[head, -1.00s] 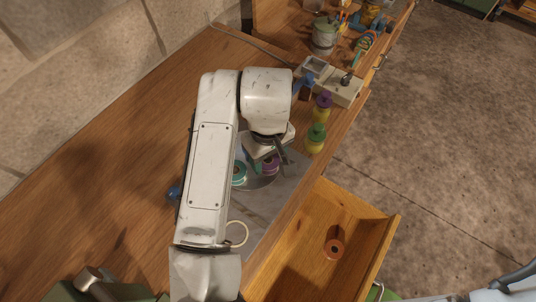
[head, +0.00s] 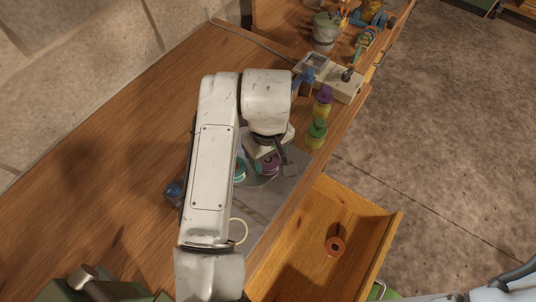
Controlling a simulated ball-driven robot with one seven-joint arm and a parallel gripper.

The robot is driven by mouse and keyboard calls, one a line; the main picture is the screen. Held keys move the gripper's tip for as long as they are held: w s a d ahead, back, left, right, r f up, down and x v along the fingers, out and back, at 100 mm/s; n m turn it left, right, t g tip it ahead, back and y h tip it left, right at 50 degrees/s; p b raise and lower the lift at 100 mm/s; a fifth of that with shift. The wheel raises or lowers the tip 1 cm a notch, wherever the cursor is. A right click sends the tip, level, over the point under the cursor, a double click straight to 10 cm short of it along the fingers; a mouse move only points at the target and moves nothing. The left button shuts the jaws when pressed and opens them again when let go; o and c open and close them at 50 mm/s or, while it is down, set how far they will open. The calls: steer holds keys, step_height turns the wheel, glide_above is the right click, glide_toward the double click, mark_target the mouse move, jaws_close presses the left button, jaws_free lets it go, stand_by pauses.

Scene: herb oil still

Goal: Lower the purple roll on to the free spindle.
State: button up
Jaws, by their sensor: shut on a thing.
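The purple roll (head: 270,167) shows below my gripper (head: 272,164), at the grey plate in the middle of the bench. My gripper is shut on the purple roll, pointing down. A teal roll (head: 240,171) is just left of it, partly covered by my arm. The free spindle is hidden under my gripper and arm. I cannot tell how far the purple roll is above the plate.
An open wooden drawer (head: 345,212) holds an orange-brown roll (head: 335,246). A green-capped bottle (head: 316,134) and a purple-capped bottle (head: 323,102) stand at the bench edge beyond my gripper. A blue object (head: 173,192) lies left of my arm.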

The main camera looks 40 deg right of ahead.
steer(key=shift+f, duration=0.4)
steer(key=o, duration=1.1)
steer(key=shift+o, duration=0.2)
steer(key=shift+c, duration=0.5)
step_height(320, 180, up, 7)
steer(key=p, duration=0.6)
